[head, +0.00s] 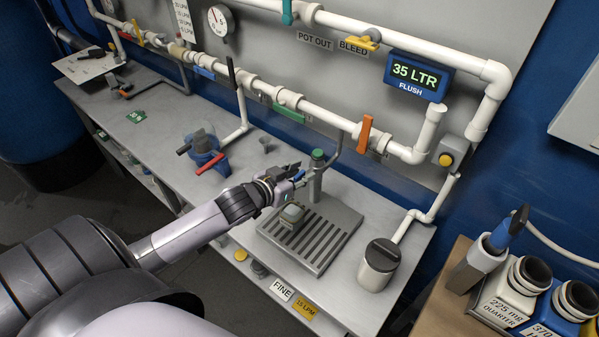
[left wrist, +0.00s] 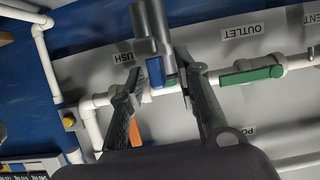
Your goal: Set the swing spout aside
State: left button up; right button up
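The swing spout (head: 316,182) is a grey upright post with a green cap and a thin grey tube that bends up to the right, behind the slotted drain tray. In the left wrist view, a thick grey tube (left wrist: 148,28), seemingly part of the spout, comes down from the top edge, with a blue piece and a green piece at its end. My left gripper (head: 299,176) is just left of the post. In the left wrist view its two fingers (left wrist: 160,75) stand apart, with the blue piece between the tips. I cannot tell whether they touch it. My right gripper is not in view.
A small grey-yellow block (head: 292,215) sits on the slotted drain tray (head: 328,262) below my left gripper. White pipes with an orange lever (head: 364,134) run behind.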

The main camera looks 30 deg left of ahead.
pick_arm(q)
jog(key=shift+c, duration=0.2)
grip_shut()
dwell(0.7)
